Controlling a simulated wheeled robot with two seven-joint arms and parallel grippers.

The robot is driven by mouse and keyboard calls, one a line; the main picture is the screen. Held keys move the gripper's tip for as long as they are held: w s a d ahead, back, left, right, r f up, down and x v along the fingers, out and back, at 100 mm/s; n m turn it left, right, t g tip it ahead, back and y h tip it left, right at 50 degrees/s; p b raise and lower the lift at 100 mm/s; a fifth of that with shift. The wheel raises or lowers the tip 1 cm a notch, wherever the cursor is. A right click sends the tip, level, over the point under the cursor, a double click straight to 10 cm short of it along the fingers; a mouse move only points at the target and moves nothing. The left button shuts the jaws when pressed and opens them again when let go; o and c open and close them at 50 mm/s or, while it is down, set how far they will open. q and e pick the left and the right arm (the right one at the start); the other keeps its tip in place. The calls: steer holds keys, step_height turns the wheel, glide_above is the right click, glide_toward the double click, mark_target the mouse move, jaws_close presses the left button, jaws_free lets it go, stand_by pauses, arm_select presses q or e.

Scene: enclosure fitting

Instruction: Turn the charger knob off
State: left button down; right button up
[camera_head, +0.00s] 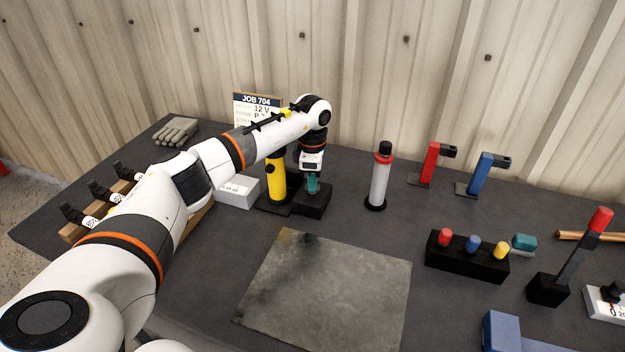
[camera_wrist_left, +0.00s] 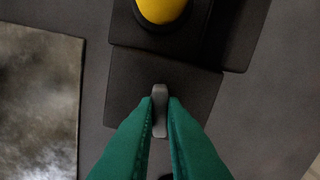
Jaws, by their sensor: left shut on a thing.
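My left gripper (camera_head: 313,186) reaches down over a low black box (camera_head: 314,205) beside a yellow cylinder (camera_head: 277,185). In the left wrist view its green fingers (camera_wrist_left: 160,103) are shut on a narrow grey knob (camera_wrist_left: 160,118) on top of the black box (camera_wrist_left: 130,75). The knob's long side runs roughly up and down in that picture. Its lower end is partly hidden between the fingers, and no markings show. The yellow cylinder (camera_wrist_left: 160,8) stands on a dark base touching the box. My right gripper is not in view.
A white box (camera_head: 238,192) stands left of the yellow cylinder, a grey-and-red cylinder (camera_head: 380,178) to the right. A grey mat (camera_head: 325,290) lies in front. A button box (camera_head: 465,262), a red-topped lever (camera_head: 575,255) and a white dial box (camera_head: 606,305) are at right.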

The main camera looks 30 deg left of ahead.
arm_select(q)
steer(key=n, duration=0.3)
steer(key=shift+n, duration=0.4)
steer(key=n, duration=0.3)
steer(key=shift+n+p, duration=0.3)
steer(key=shift+p, duration=0.05)
steer(key=n, duration=0.4)
steer(key=shift+p, duration=0.4)
steer(key=shift+n+p, duration=0.3)
steer(key=shift+n, duration=1.6)
steer(key=c, duration=1.5)
jaws_free()
steer(key=shift+r, duration=0.1)
